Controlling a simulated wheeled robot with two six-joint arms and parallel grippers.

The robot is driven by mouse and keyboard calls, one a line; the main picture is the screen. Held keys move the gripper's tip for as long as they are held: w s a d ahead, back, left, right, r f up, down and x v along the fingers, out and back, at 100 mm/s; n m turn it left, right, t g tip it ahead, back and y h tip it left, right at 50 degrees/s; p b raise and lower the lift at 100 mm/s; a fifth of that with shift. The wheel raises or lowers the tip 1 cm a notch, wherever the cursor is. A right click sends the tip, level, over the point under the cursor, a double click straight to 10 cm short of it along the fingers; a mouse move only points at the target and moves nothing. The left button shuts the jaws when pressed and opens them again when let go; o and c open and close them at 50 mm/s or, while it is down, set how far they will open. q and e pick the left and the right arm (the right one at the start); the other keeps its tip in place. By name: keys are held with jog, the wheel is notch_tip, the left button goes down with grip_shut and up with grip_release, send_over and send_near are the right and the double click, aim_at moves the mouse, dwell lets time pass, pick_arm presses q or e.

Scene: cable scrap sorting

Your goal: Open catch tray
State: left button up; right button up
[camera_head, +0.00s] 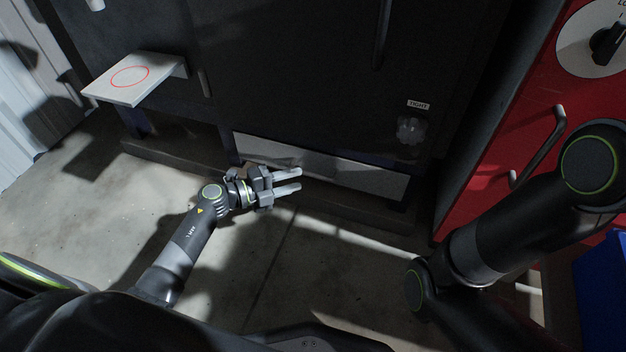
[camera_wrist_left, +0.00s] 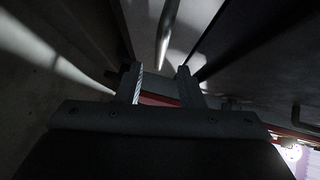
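The catch tray (camera_head: 360,180) is a long pale grey panel low on the front of the dark machine. It appears flush in its slot; part of its left half is behind my gripper. My left gripper (camera_head: 288,181) is in front of the tray, its two fingers apart, pointing right along the panel. The left wrist view also shows the open fingers (camera_wrist_left: 160,85), with nothing visibly clamped. A thin pale bar (camera_wrist_left: 164,38), possibly a handle, shows beyond and between the fingertips. Whether the fingers touch the tray is unclear. My right gripper is not visible.
A pale shelf with a red ring (camera_head: 130,76) juts out at upper left. A knob under a "TIGHT" label (camera_head: 410,130) is above the tray's right end. A red cabinet with a handle (camera_head: 540,146) stands at right, behind my right arm. Concrete floor lies before the machine.

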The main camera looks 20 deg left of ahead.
aim_at(313, 175)
pick_arm(q)
jog(key=b+x, duration=0.2)
jog(key=x, duration=0.4)
jog(key=shift+w+d+f, duration=0.1)
jog(key=shift+d, duration=0.05)
grip_shut()
